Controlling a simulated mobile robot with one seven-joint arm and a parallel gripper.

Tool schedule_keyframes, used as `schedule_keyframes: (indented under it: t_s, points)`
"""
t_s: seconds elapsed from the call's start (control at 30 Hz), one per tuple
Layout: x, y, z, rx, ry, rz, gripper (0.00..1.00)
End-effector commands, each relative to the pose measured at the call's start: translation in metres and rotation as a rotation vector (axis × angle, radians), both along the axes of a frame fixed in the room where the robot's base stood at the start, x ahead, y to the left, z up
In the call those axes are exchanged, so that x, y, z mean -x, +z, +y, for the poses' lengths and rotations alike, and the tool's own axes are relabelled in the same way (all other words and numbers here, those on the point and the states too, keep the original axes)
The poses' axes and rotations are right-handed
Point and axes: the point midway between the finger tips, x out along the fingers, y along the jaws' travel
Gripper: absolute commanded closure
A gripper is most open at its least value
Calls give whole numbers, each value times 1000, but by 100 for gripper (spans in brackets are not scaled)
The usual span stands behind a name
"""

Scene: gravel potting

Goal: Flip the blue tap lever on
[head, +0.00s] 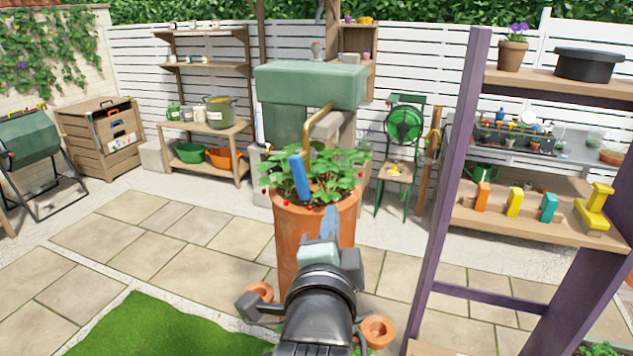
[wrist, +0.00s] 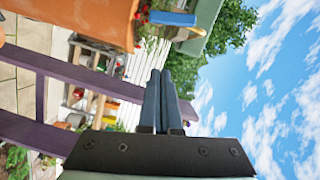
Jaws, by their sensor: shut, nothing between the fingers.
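The blue tap lever (head: 299,175) stands almost upright, tilted slightly, in front of the leafy plant in the head view. A brass spout (head: 308,128) curves down above it from a pale green block (head: 310,84). In the wrist view, which is turned sideways, the blue lever (wrist: 172,18) shows at the top edge. My gripper (head: 331,215) is shut and empty, below and to the right of the lever in the head view. Its two blue-grey fingers (wrist: 160,76) lie together in the wrist view, apart from the lever. The lever's base is hidden by leaves.
A large terracotta pot (head: 288,240) with a red-fruited plant stands behind my gripper. A purple-posted shelf (head: 455,150) rises on the right, holding coloured items. A wooden bench (head: 205,137) with bowls stands at the back left. Paving (head: 140,235) at left is mostly clear.

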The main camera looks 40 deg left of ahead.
Motion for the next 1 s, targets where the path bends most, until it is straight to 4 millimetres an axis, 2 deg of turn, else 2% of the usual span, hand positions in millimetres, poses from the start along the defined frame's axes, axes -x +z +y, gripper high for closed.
schedule_keyframes:
  t_s: [0.6,0.73,1.0]
  points:
    - [-83,-2,46,5,-1,-4,100]
    - [-74,-7,68,4,4,-4,100]
    - [-70,-14,82,2,-1,-5,100]
